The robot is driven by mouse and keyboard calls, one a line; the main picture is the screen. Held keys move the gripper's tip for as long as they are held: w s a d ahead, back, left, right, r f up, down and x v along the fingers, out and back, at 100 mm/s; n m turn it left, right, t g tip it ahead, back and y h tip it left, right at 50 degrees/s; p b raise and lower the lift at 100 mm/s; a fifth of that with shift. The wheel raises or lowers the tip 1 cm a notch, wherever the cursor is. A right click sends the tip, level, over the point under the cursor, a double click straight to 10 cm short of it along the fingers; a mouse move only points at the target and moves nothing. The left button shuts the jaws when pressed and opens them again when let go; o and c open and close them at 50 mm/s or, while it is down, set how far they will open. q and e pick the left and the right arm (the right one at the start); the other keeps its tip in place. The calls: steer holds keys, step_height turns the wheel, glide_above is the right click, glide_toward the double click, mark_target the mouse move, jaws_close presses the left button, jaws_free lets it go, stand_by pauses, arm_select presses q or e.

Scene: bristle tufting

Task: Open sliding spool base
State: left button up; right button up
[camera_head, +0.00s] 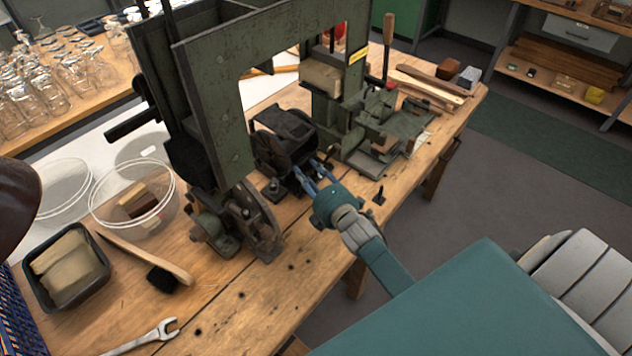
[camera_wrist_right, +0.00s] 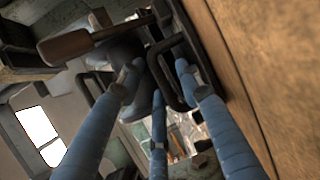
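The spool base appears to be the dark metal box-like unit (camera_head: 286,140) low on the tufting machine in the head view, at the bench's near side. My right gripper (camera_head: 310,172) reaches its near right side with blue fingers. In the right wrist view, the blue fingers (camera_wrist_right: 160,75) are spread, with dark metal and a black looped handle (camera_wrist_right: 176,72) at and between their tips. Whether the fingers touch the handle is hard to tell. The base's sliding joint is hidden. My left gripper is not in view.
The green machine frame (camera_head: 217,90) rises just left of the base. A flywheel (camera_head: 257,222) stands near. The front bench strip is mostly clear.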

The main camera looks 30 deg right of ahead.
steer(key=s, duration=0.3)
steer(key=s+r, duration=0.1)
steer(key=s, duration=0.3)
steer(key=s+r, duration=0.1)
steer(key=s, duration=0.3)
steer(key=shift+a, duration=0.3)
steer(key=shift+c, duration=1)
steer(key=shift+a+f, duration=0.1)
steer(key=shift+c, duration=0.3)
steer(key=shift+w+a+f+b, duration=0.25)
steer(key=shift+a+f+b, duration=0.2)
steer(key=shift+b, duration=0.6)
steer(key=shift+w+d+b, duration=0.1)
steer(key=shift+w+b, duration=0.1)
steer(key=shift+b, duration=0.5)
steer(key=shift+r, duration=0.4)
steer(key=shift+w+r, duration=0.1)
steer(key=shift+w, duration=0.2)
steer(key=w, duration=0.3)
steer(key=w+f, duration=0.1)
steer(key=w, duration=0.2)
steer(key=w+f+p, duration=0.1)
steer(key=w, duration=0.3)
steer(key=shift+d, duration=0.35)
